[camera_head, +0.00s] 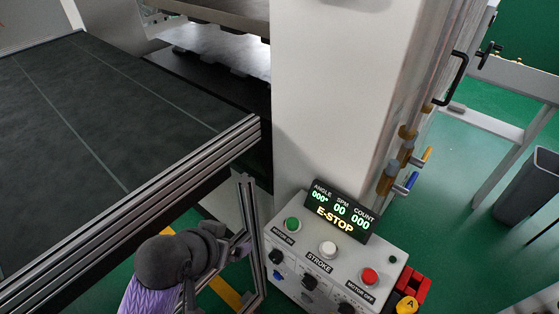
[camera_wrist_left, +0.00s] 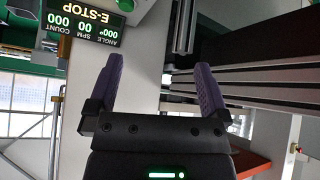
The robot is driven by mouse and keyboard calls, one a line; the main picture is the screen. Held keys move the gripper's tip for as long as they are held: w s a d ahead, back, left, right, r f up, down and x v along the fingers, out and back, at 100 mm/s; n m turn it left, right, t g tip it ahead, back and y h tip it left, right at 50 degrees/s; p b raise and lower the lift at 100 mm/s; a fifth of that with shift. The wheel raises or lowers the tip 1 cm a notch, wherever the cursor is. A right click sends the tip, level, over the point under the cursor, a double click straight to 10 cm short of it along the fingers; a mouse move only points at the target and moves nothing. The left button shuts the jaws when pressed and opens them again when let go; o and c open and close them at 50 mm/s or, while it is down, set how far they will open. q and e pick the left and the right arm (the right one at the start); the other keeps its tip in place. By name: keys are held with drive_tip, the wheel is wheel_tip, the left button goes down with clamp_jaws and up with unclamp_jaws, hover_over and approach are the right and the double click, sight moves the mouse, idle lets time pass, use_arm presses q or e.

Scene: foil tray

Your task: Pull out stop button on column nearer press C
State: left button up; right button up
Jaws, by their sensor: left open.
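The white press column (camera_head: 335,90) stands in the middle of the head view. A control box (camera_head: 325,262) is at its foot, with a display (camera_head: 340,210) reading E-STOP; the display also shows at the upper left in the left wrist view (camera_wrist_left: 85,27). The box has a green button (camera_head: 292,224), a white button (camera_head: 327,248), a red button labelled MOTOR OFF (camera_head: 369,276) and several black knobs. I cannot pick out a stop button on a column for certain. My left gripper (camera_wrist_left: 157,68) is open and empty, left of the box in the head view. My right gripper is out of view.
A dark conveyor table with an aluminium rail (camera_head: 150,220) fills the left. Red blocks (camera_head: 412,288) and a yellow disc marked A (camera_head: 406,305) sit right of the box. Valves and pipes (camera_head: 395,175) run along the column's right side.

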use_arm(q)
drive_tip(key=w+d+r+m+t+h, duration=0.1)
drive_tip(key=w+d+r+t+h, duration=0.15)
drive_tip(key=w+r, duration=0.8)
drive_tip(key=w+d+r+m+t+h, duration=0.1)
drive_tip(key=w+r+m+t+h, duration=0.15)
drive_tip(key=r, duration=1.15)
drive_tip(key=w+d+r+m+t+h, duration=0.1)
drive_tip(key=w+d+r+t+h, duration=0.15)
drive_tip(key=r, duration=1.05)
drive_tip(key=p+x, duration=0.3)
drive_tip(key=x, duration=0.6)
drive_tip(key=shift+r+h, duration=0.15)
drive_tip(key=shift+h, duration=0.2)
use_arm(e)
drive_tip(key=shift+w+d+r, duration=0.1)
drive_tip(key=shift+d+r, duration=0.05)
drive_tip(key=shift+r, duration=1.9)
use_arm(q)
drive_tip(key=shift+d, duration=0.1)
clamp_jaws()
